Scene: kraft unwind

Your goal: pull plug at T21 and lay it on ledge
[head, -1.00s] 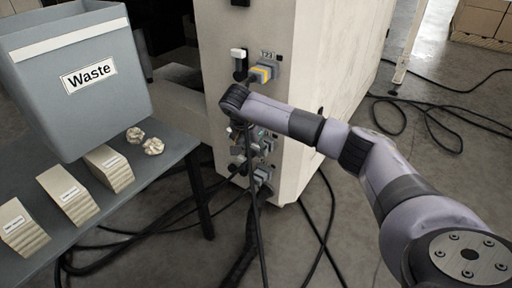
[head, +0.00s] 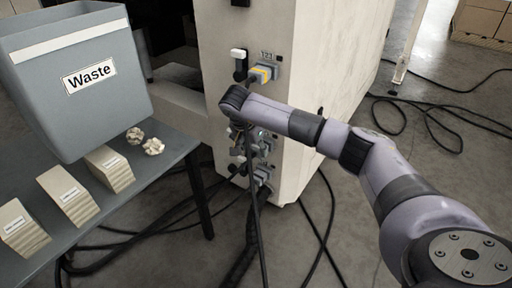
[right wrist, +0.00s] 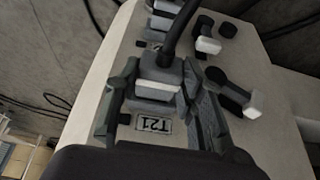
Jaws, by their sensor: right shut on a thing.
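My right gripper (head: 240,145) is at the white machine panel (head: 226,85), below my wrist. In the right wrist view its fingers (right wrist: 160,85) lie on both sides of a dark grey plug (right wrist: 158,66) with a pale band, shut on it. A black cable runs from the plug. The T21 label (right wrist: 152,124) shows on the panel beside the plug. I cannot tell whether the plug is still seated in its socket. A grey shelf-like block (head: 180,102) juts out left of the panel; I cannot tell if it is the ledge. My left gripper is out of view.
A plug with a yellow band (head: 262,74) sits above my gripper, another plug (head: 263,174) below. White-tipped switches (right wrist: 208,43) are close by. Black cables hang to the floor. A waste bin (head: 75,85) and grey table (head: 150,180) stand at left.

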